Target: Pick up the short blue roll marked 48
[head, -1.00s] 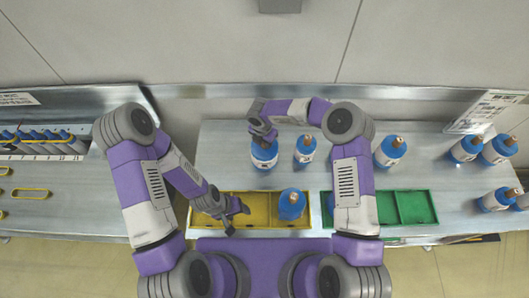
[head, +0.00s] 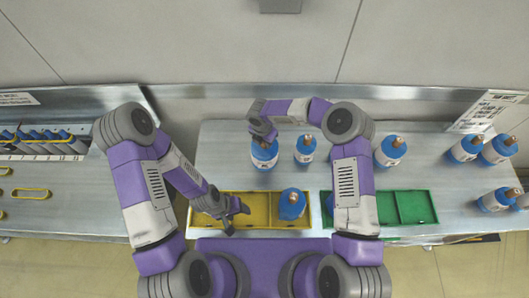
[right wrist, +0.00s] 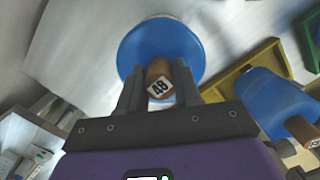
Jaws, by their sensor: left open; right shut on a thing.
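The short blue roll marked 48 (head: 264,155) stands upright on the table behind the yellow tray in the head view. In the right wrist view its blue top (right wrist: 190,42) and its brown core with the label 48 (right wrist: 160,84) show. My right gripper (head: 266,136) is above it, and its fingers (right wrist: 159,88) are shut on the brown core. I cannot tell whether the roll is clear of the table. My left gripper (head: 234,217) is open and empty over the left part of the yellow tray (head: 262,222).
Another blue roll (head: 292,204) stands in the yellow tray's right part. More blue rolls (head: 304,149) (head: 390,150) stand on the table to the right. A green tray (head: 415,206) is at the front right. Several blue-topped rolls (head: 45,137) lie in a rack at the left.

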